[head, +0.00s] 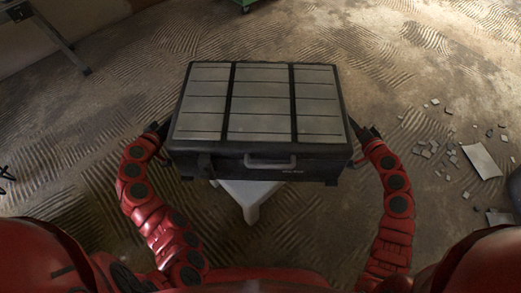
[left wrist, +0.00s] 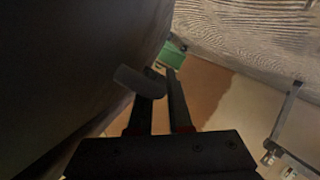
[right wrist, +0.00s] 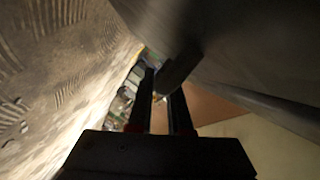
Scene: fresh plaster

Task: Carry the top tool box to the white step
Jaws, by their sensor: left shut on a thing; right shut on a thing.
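The tool box (head: 258,110) is a wide black case with grey panels on its lid and a front handle. It is held level between my two arms in the head view, above the white step (head: 249,196). Only the step's front part shows; the box hides the rest, so I cannot tell whether they touch. My left gripper (left wrist: 158,88) is shut on a side handle at the box's left end. My right gripper (right wrist: 167,80) is shut on the side handle at the right end. The box's dark side fills much of both wrist views.
Broken plaster pieces (head: 430,148) and a pale slab (head: 482,161) lie on the floor at the right. A metal stand leg (head: 62,42) stands at the upper left. The ridged floor beyond the box is clear.

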